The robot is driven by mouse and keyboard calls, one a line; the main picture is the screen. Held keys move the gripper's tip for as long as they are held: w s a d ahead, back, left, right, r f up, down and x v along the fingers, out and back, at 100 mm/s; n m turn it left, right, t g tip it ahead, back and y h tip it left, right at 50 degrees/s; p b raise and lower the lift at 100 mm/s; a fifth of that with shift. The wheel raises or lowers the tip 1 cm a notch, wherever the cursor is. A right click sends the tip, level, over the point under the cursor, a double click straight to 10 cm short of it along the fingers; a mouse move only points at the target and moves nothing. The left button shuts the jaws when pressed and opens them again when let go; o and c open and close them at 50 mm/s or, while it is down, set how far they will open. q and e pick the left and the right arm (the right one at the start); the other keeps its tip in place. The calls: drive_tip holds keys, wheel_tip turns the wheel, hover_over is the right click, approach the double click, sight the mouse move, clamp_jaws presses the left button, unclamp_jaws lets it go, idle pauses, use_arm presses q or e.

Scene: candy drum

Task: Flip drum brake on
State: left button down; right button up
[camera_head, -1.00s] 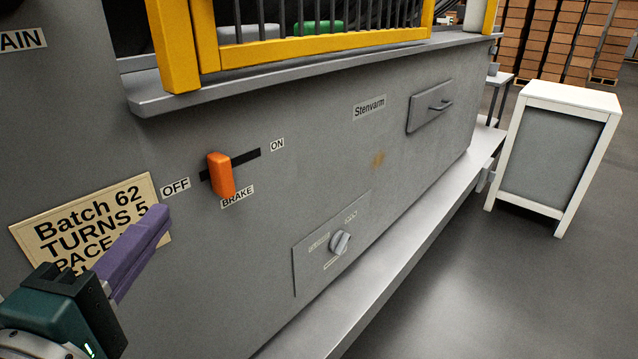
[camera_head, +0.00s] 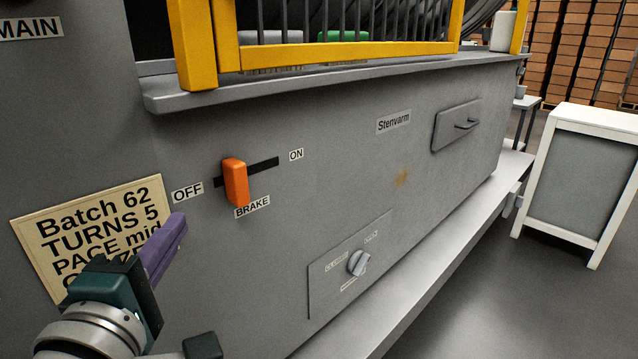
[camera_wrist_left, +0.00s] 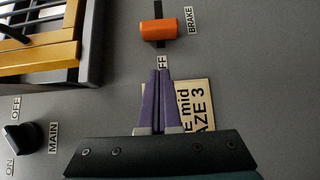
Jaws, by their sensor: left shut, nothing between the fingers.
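The orange brake lever (camera_head: 235,182) sits in a dark horizontal slot on the grey machine front. It is at the left part of the slot, nearer the OFF label (camera_head: 187,192) than the ON label (camera_head: 296,154). The BRAKE label (camera_head: 252,206) is below it. My left gripper (camera_head: 178,222) is shut and empty, with purple fingers in front of the batch sign, to the lower left of the lever and apart from it. In the left wrist view the lever (camera_wrist_left: 158,30) is beyond the fingertips (camera_wrist_left: 159,72).
The batch sign (camera_head: 90,225) is behind my left gripper. A rotary knob (camera_head: 358,262) is at lower right, and a drawer handle (camera_head: 467,125) farther right. A yellow guard frame (camera_head: 345,53) stands above the ledge. A MAIN knob (camera_wrist_left: 20,138) shows in the left wrist view.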

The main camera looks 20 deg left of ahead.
sight(228, 182)
use_arm(q)
drive_tip(key=x, duration=0.6)
drive_tip(key=shift+w+d+b, duration=0.15)
drive_tip(key=shift+w+d, duration=0.25)
drive_tip(key=shift+w, duration=0.5)
drive_tip(key=shift+w+d+b, duration=0.15)
drive_tip(key=shift+w+d, duration=0.2)
drive_tip(key=shift+w, duration=0.55)
use_arm(e)
drive_tip(key=shift+f, duration=0.2)
